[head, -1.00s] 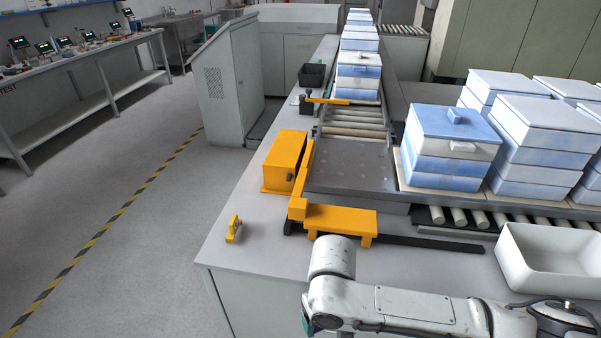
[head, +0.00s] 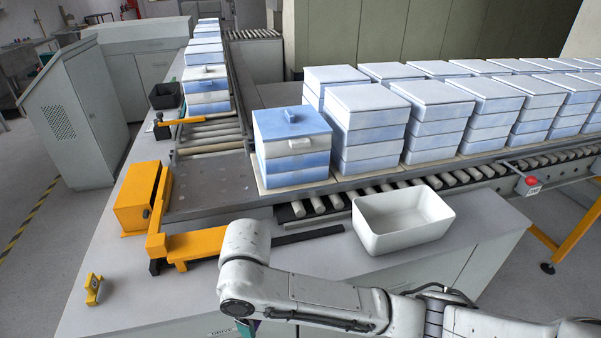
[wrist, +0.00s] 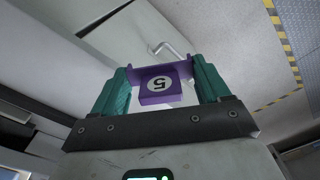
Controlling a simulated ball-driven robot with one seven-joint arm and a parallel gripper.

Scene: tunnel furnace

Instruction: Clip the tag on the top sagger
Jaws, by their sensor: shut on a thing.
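A purple tag (wrist: 158,92) with an upside-down 5 in a white circle is in my gripper (wrist: 161,74) in the wrist view. The teal fingers are shut on its two sides. In the head view the gripper is mostly hidden below my arm at the bottom edge. The nearest sagger stack stands on the rollers beyond my arm. The gripper is well short of this stack.
A white bin (head: 400,222) stands on the bench between my arm and the roller line. A yellow stop with an arm (head: 195,245) and a small yellow piece (head: 93,289) are at left. More sagger stacks (head: 364,100) fill the line to the right.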

